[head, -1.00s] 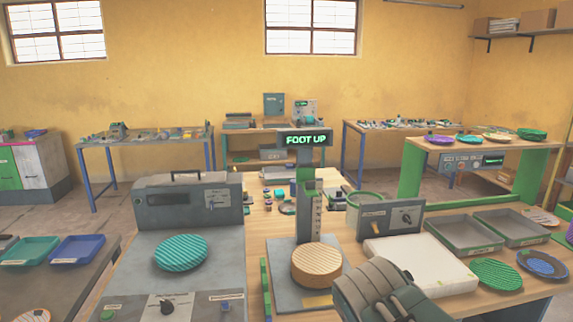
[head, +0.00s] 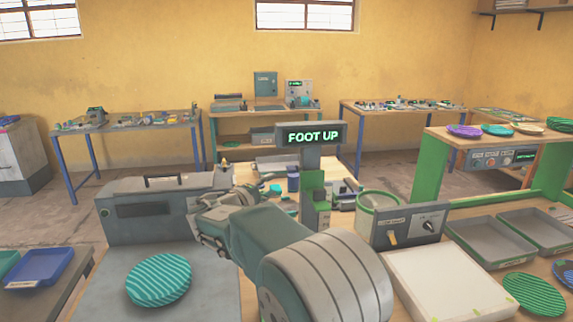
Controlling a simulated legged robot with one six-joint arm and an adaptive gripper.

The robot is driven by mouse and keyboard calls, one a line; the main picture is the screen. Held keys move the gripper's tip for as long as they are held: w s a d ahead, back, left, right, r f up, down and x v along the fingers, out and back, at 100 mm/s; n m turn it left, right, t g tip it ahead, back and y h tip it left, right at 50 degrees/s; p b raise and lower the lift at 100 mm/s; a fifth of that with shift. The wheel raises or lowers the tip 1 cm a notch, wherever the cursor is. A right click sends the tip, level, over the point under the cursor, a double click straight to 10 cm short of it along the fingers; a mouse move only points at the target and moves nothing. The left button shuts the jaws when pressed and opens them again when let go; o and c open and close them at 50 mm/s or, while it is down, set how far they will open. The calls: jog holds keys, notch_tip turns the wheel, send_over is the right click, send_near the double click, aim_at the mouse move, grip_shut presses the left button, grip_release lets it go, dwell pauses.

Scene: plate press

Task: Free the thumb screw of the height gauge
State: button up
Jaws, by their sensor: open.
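The height gauge (head: 318,178) stands upright on the bench, with a dark display reading FOOT UP (head: 312,134) at its top. I cannot make out the thumb screw. My gripper (head: 207,222) is open, left of the gauge column and in front of the grey press box. Nothing shows between its fingers, which are small and partly hidden.
A grey press box (head: 140,212) stands at left, with a teal striped plate (head: 158,279) in front of it. At right are a switch box (head: 407,231), a green-rimmed pot (head: 378,202), a white slab (head: 450,285), grey trays (head: 490,242) and a green plate (head: 533,294).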

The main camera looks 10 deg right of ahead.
aim_at(290, 167)
jog(key=shift+t, duration=0.3)
jog(key=x, duration=1.1)
jog(key=shift+w+a, duration=0.35)
jog(key=shift+w, duration=0.05)
grip_shut()
